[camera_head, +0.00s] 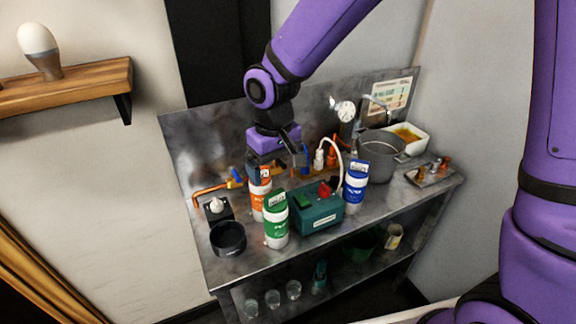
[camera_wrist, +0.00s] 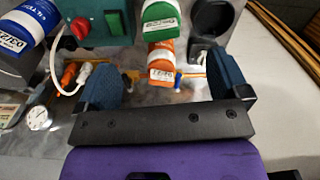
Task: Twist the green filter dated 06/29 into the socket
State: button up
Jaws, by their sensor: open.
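The green filter (camera_head: 276,222) stands upright on the metal counter, left of the teal box. Its green top with a white label shows in the wrist view (camera_wrist: 160,22); I cannot read the date clearly. A black fitting with a pale round part (camera_head: 217,207), perhaps the socket, sits at the counter's left; I cannot tell for sure. My gripper (camera_head: 277,160) is open and empty, above the counter behind the orange filter (camera_head: 259,196). In the wrist view, the orange filter (camera_wrist: 162,64) lies between and beyond the spread fingers (camera_wrist: 167,86).
A blue filter (camera_head: 355,187) stands right of the teal box (camera_head: 318,216), which has a red knob and white hose. A black cup (camera_head: 228,238) stands at the front left. A grey pot (camera_head: 381,158) and small tray (camera_head: 428,174) are at right. Glasses sit on the lower shelf.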

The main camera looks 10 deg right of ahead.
aim_at(276, 194)
notch_tip(276, 194, down, 11)
dwell(0.7)
jog(key=c, duration=1)
jog(key=o, duration=0.3)
jog(key=shift+c, duration=1.4)
jog(key=shift+r, duration=2.5)
